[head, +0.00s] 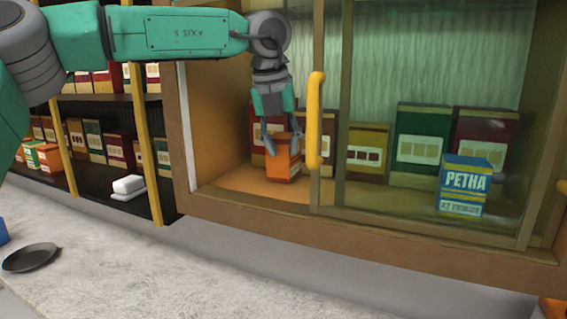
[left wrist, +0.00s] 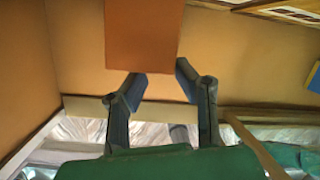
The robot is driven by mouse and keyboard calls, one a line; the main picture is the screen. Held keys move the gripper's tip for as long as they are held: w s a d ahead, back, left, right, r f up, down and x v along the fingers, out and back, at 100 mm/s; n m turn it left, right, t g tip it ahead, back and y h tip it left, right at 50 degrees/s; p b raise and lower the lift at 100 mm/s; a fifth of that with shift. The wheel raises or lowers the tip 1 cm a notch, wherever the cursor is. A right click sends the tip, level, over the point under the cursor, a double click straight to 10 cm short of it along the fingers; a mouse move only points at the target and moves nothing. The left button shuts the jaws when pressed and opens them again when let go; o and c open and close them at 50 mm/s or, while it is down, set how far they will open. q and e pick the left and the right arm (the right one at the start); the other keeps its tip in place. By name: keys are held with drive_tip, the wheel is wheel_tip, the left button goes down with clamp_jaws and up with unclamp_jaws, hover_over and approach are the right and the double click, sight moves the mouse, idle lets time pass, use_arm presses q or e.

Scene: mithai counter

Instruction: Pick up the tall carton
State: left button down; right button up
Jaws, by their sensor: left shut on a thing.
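My left gripper (head: 283,140) reaches down into the open left part of a glass-fronted cabinet. It is shut on an orange carton (head: 284,168), which is upright at the cabinet floor; I cannot tell whether it touches the floor. In the left wrist view the carton (left wrist: 145,35) is at the top, with the fingers (left wrist: 158,82) at its lower edge. It is taller than wide, and the only carton in the gripper. My right gripper is not in view.
A yellow handle (head: 315,120) stands just right of the carton. Behind the glass are a blue PETHA box (head: 468,185) and a green box (head: 417,148). A wooden sill (head: 270,212) runs along the front. A dark dish (head: 30,257) lies on the counter.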

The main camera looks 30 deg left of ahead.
use_arm(q)
drive_tip(key=shift+w+a+r, duration=0.1)
drive_tip(key=shift+w+r, duration=0.1)
drive_tip(key=shift+r, duration=0.1)
drive_tip(key=shift+a+f, duration=0.1)
drive_tip(key=shift+a, duration=1.05)
drive_tip(key=s+b, duration=0.1)
drive_tip(key=s, duration=0.1)
drive_tip(key=s+d+b, duration=0.1)
drive_tip(key=s+b, duration=0.1)
drive_tip(key=s, duration=0.1)
drive_tip(key=shift+s+d+r+b, duration=0.2)
drive_tip(key=shift+s+b, duration=0.1)
drive_tip(key=shift+s, duration=0.05)
drive_tip(key=s+b, duration=0.3)
drive_tip(key=s, duration=0.8)
drive_tip(key=shift+s+d+r, duration=0.25)
drive_tip(key=shift+s+d, duration=0.05)
drive_tip(key=shift+s, duration=0.1)
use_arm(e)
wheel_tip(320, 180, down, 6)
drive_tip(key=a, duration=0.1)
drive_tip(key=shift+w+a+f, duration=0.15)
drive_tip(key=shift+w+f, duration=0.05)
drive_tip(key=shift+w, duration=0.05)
